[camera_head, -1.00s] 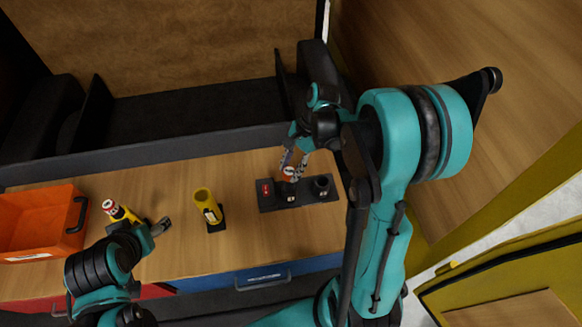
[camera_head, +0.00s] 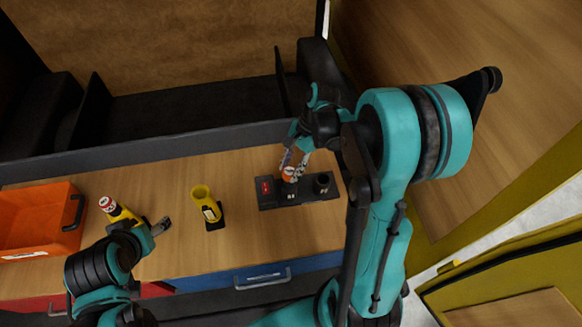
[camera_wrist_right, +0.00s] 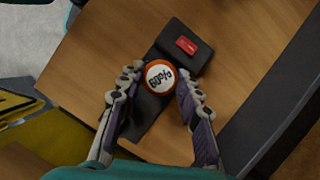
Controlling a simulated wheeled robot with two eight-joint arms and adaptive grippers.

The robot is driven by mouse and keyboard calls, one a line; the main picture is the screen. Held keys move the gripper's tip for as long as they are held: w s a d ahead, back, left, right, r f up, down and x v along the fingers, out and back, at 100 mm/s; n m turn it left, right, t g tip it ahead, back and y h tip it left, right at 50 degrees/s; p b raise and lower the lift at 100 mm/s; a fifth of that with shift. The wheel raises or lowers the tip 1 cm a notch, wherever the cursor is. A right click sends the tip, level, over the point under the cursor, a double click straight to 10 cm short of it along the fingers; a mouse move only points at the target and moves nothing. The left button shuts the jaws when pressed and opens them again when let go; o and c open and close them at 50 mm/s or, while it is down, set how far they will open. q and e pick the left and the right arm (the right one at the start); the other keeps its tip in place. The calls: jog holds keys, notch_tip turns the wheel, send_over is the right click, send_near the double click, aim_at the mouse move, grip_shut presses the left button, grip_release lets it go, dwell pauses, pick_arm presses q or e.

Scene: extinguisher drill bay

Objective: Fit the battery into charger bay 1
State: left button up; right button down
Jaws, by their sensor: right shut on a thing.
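The battery (camera_wrist_right: 160,76) has a round orange-rimmed white top reading "60%". In the right wrist view my right gripper (camera_wrist_right: 159,80) has one finger on each side of it and is shut on it. In the head view my right gripper (camera_head: 292,167) holds the battery (camera_head: 289,173) upright at the middle of the dark charger (camera_head: 334,193). The fingers partly hide it, and I cannot tell how deep it sits. The charger's other round bay (camera_head: 321,182) is to the right and looks empty. My left gripper (camera_head: 142,230) is at the left; its jaw state is unclear.
A red block (camera_head: 265,187) is at the charger's left end. A yellow item with a red-and-white top (camera_head: 112,207) is behind my left gripper. An orange bin (camera_head: 40,225) is far left.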

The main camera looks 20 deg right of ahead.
jog(key=shift+f+b, duration=2.2)
jog(key=shift+f, duration=0.1)
jog(key=c, duration=1)
grip_release()
jog(key=shift+r, duration=0.1)
jog(key=v, duration=1.2)
